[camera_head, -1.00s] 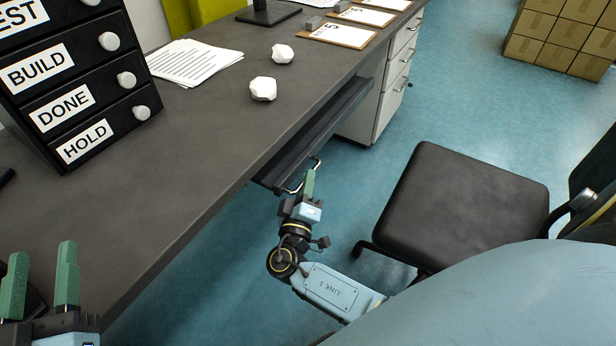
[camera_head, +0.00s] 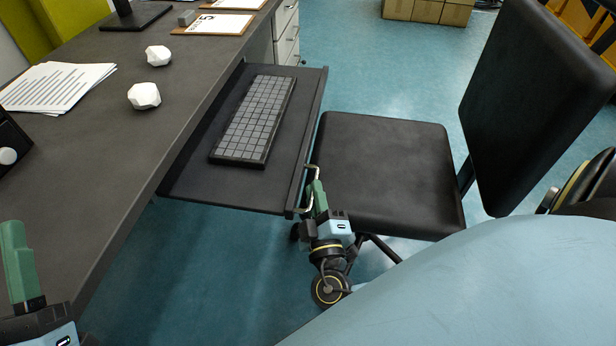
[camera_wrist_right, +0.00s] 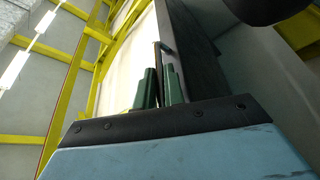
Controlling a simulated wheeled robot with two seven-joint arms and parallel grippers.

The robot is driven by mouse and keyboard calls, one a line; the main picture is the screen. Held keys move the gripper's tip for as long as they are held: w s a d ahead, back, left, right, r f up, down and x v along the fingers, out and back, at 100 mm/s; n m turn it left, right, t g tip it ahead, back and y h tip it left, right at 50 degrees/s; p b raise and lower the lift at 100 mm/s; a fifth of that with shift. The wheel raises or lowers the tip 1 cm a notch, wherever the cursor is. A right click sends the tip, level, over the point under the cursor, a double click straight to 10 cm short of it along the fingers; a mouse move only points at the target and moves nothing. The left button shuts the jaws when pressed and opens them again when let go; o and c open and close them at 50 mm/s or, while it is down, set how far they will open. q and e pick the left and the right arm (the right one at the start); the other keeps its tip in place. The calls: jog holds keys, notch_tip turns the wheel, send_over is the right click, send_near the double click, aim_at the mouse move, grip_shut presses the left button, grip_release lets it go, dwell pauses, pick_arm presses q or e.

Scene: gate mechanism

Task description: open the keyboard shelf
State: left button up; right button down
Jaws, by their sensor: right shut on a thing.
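The keyboard shelf (camera_head: 205,181) is pulled out from under the desk, with a dark keyboard (camera_head: 254,120) lying on it. A metal handle (camera_head: 304,207) is on the shelf's front edge. My right gripper (camera_head: 316,192) is shut on this handle, near the shelf's front corner. In the right wrist view, the green fingers of my right gripper (camera_wrist_right: 160,84) close around the handle bar (camera_wrist_right: 157,58). My left gripper (camera_head: 18,262) is partly in the lower left corner over the desk; only one green finger shows clearly.
A black chair (camera_head: 385,170) stands right beside the shelf's front edge. The desk top (camera_head: 110,140) holds papers (camera_head: 58,86), two white crumpled balls (camera_head: 145,96) and a clipboard (camera_head: 214,24). A drawer unit (camera_head: 286,30) stands beyond the shelf. Boxes (camera_head: 428,11) are at the back.

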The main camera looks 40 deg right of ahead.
pick_arm(q)
jog(key=shift+d, duration=0.2)
pick_arm(e)
jog(key=shift+s+d, duration=0.25)
jog(key=shift+s, duration=0.05)
jog(key=c, duration=1.5)
grip_release()
jog(key=shift+s, duration=0.1)
pick_arm(q)
jog(key=shift+w+f+g+p, duration=0.35)
jog(key=shift+w+f+g, duration=0.05)
jog(key=shift+f+g, duration=0.2)
jog(key=shift+w+f+g+p, duration=0.35)
jog(key=shift+f+g, duration=0.25)
pick_arm(e)
jog(key=v, duration=1.3)
